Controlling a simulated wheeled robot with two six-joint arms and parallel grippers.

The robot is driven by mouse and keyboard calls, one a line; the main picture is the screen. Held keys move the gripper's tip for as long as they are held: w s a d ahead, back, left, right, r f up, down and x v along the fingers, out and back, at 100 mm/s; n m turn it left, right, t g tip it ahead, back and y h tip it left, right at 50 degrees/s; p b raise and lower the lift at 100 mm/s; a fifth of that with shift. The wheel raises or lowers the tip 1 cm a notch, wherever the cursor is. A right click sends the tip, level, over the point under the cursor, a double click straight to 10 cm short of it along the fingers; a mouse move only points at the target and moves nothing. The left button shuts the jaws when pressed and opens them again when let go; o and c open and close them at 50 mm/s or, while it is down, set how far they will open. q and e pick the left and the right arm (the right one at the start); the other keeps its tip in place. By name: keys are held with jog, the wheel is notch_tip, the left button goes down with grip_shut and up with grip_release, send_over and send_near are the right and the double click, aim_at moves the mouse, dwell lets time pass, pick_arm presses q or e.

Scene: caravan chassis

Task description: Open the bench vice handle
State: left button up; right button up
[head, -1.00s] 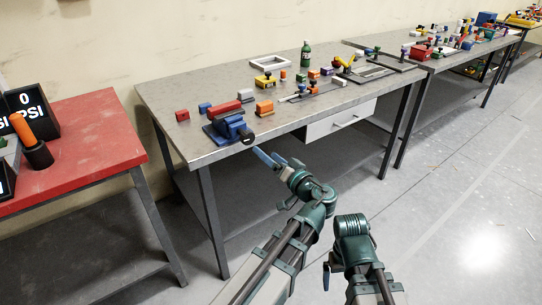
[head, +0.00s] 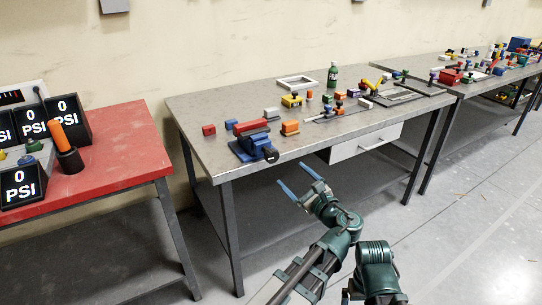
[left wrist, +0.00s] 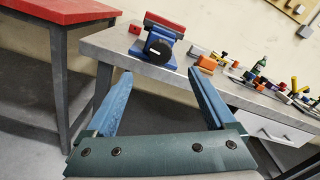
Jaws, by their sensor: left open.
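The bench vice (head: 250,146) has a blue body and a red top, and sits at the front left corner of the grey metal table. Its round black handle (head: 271,155) faces the table's front edge. In the left wrist view the vice (left wrist: 162,32) is ahead, with the dark handle (left wrist: 159,51) between and beyond my fingers. My left gripper (head: 298,180) is open and empty, below and to the right of the vice in the head view, apart from it. My right gripper cannot be seen; only part of that arm shows at the bottom.
A red table (head: 110,150) with PSI displays (head: 22,186) stands at the left, across a gap. Coloured blocks, a white frame (head: 297,83) and a green bottle (head: 333,75) lie on the grey table (head: 190,105). A white drawer (head: 365,142) hangs under it.

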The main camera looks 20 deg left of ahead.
aim_at(274, 157)
pick_arm(q)
jog(key=m, duration=0.4)
jog(key=shift+s, duration=0.1)
jog(key=x, duration=1.3)
jog(key=shift+w+a, duration=0.25)
jog(key=shift+w, duration=0.1)
jog(key=c, duration=1.4)
